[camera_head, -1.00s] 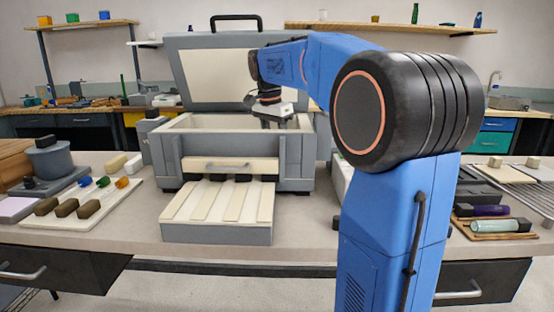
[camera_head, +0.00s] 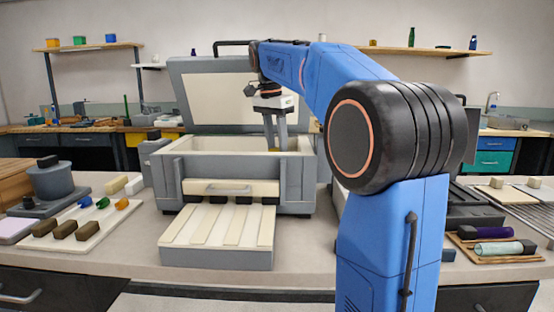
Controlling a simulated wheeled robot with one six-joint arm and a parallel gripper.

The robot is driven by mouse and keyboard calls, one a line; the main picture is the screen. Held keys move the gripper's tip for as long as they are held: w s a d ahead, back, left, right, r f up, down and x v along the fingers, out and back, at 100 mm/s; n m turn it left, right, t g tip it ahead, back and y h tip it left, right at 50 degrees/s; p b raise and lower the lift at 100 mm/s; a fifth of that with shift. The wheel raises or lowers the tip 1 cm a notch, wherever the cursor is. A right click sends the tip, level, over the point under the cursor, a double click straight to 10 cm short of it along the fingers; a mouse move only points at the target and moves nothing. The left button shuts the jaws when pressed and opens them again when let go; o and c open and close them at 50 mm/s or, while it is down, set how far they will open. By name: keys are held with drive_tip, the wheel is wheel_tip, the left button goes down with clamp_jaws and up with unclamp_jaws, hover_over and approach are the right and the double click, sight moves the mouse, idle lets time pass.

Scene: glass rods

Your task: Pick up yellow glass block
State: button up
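My gripper (camera_head: 276,148) points down into the open top of a grey box-shaped kiln (camera_head: 296,182), with its fingertips near the rim. Its two fingers look close together, and the gap between them is too small to judge. A small yellowish patch (camera_head: 292,144) shows beside the right finger inside the kiln. I cannot tell whether it is the yellow glass block, or whether the fingers touch it. An amber glass piece (camera_head: 122,204) lies on the white tray (camera_head: 88,240) at the left, beside green and blue pieces, away from my gripper.
The kiln's raised lid (camera_head: 197,98) stands behind my gripper. A slatted cream tray (camera_head: 216,257) sits in front of the kiln. A grey pot (camera_head: 52,181) stands at the far left. Glass rods (camera_head: 498,248) lie on a wooden board at the right.

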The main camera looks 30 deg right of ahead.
sight(277, 149)
drive_tip(key=shift+r, duration=0.8)
drive_tip(key=shift+r, duration=0.15)
wheel_tip(277, 149, up, 8)
drive_tip(key=shift+s+a, duration=0.1)
drive_tip(key=s+a, duration=0.8)
drive_tip(key=s, duration=0.5)
drive_tip(key=shift+a, duration=0.4)
